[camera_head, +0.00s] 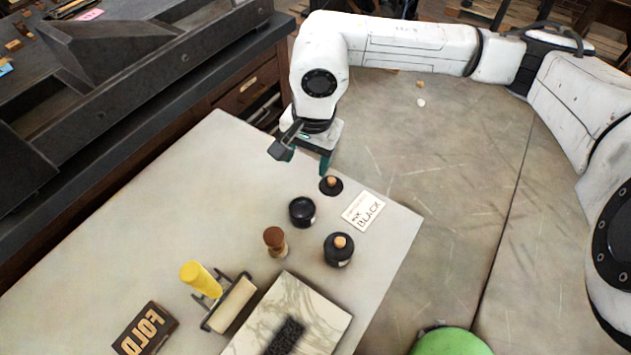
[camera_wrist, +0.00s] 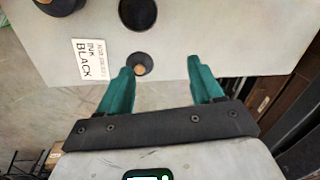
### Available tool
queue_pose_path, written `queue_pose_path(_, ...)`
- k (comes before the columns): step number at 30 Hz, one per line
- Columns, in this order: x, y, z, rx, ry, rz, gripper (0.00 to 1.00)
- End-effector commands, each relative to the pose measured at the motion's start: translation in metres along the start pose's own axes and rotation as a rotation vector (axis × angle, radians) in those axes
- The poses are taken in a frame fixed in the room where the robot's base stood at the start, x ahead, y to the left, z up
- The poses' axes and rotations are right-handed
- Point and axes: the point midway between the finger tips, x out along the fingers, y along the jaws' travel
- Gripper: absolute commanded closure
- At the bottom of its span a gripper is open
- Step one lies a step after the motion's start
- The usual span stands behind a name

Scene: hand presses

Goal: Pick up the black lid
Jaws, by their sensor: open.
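The black lid (camera_head: 331,186) is a flat dark disc with a light wooden knob, lying on the pale table near its far right edge. It also shows in the wrist view (camera_wrist: 139,64), beyond and between my fingertips, nearer the left one. My gripper (camera_head: 308,163) has green fingers, and its jaws are apart and empty. In the head view it hangs just behind and to the left of the lid. In the wrist view the gripper (camera_wrist: 161,66) shows both fingers spread, with none visibly touching the lid.
An open black jar (camera_head: 302,211) stands close in front of the lid. A lidded black jar (camera_head: 338,250) and an ink card (camera_head: 363,211) are to the right. A wooden-handled tool (camera_head: 275,241), a roller (camera_head: 232,303) and a marble slab (camera_head: 290,318) are nearer. Table left of the jar is clear.

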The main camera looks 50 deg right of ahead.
Motion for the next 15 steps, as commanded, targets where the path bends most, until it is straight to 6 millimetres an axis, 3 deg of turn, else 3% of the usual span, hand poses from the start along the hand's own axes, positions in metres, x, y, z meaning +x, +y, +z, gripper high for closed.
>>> queue_pose_path(1,0.004,0.015,-0.018,0.0,0.055,0.049,0.34)
queue_pose_path(4,0.008,0.032,-0.036,-0.005,0.111,0.106,0.34)
queue_pose_path(15,0.054,0.041,-0.044,-0.004,0.118,0.118,0.34)
